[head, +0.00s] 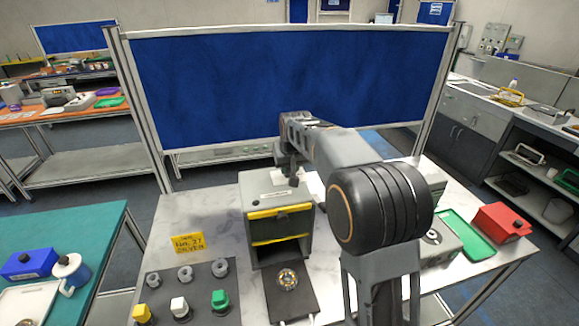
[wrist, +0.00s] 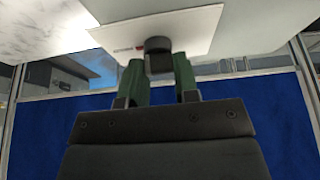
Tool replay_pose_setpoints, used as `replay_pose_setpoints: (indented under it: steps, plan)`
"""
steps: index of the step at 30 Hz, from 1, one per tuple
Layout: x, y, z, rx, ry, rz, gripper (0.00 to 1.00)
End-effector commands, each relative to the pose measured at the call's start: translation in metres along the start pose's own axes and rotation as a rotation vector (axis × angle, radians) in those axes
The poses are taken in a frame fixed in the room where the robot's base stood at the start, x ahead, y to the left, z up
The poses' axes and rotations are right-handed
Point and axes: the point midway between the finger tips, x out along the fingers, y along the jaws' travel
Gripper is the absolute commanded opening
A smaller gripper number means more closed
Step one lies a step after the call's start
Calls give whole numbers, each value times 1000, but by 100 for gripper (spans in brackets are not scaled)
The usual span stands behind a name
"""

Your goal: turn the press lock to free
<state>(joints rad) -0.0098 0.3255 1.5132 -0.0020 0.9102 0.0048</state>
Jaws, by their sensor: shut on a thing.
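The press lock is a dark round knob (wrist: 158,46) on a white plate (wrist: 190,28) with small dark red print beside it. In the wrist view it sits between the two green fingers of my gripper (wrist: 160,72), which are closed around it. In the head view my gripper (head: 291,177) reaches down at the back of a grey box with yellow bands (head: 262,192). The knob itself is hidden there, and its turned position cannot be read.
A yellow note (head: 188,243) and several coloured knobs stand at the front left of the table. A dark plate with a round part (head: 288,279) lies before the box. A green tray (head: 466,233) and a red box (head: 501,222) are at right. A blue screen (head: 240,80) stands behind.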

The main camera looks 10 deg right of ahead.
Motion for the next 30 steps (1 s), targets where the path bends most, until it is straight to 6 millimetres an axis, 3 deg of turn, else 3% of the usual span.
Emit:
replay_pose_setpoints:
  steps: [8,30]
  plan:
    - [1,1,0,-97,0,-42,5]
    - [1,3,-1,-728,1,-305,5]
